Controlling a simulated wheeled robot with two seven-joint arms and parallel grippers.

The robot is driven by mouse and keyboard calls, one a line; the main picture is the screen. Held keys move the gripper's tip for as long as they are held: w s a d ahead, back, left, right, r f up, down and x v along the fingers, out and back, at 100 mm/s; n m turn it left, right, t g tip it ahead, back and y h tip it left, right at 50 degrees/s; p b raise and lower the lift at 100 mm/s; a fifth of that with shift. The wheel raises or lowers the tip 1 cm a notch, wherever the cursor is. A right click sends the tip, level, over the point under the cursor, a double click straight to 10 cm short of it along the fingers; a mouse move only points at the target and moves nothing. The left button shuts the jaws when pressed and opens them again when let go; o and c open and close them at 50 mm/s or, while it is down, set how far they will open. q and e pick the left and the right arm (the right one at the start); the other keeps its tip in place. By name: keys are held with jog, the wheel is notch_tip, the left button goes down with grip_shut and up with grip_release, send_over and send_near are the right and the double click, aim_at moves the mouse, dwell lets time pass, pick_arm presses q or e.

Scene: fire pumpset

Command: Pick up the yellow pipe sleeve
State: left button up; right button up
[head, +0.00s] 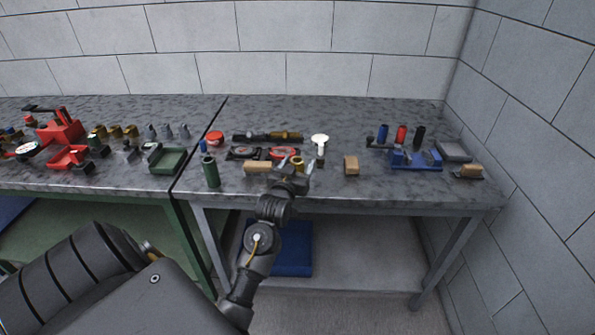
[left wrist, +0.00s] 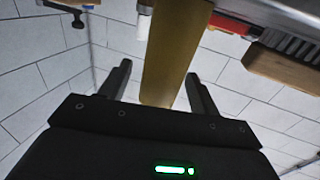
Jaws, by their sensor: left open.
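The yellow pipe sleeve (head: 297,160) stands near the front of the right-hand table, partly hidden by my left gripper (head: 295,172). In the left wrist view the sleeve (left wrist: 178,50) is a long brass-yellow cylinder. It shows between the two dark fingers of my left gripper (left wrist: 158,88), with gaps on both sides. The fingers are open, and I see no grip on the sleeve. My right gripper is in neither view.
Wooden blocks (head: 257,168) (head: 351,165) lie left and right of the sleeve. A green cylinder (head: 211,171) stands further left. Red-ringed and dark gauges (head: 283,153) and a white round-topped item (head: 320,141) are close behind. The front edge has bare tabletop (head: 395,188).

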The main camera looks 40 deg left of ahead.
pick_arm(q)
jog(key=shift+x, duration=0.95)
jog(key=shift+s, duration=0.1)
jog(key=c, duration=1.2)
grip_shut()
jog(key=shift+r, duration=0.1)
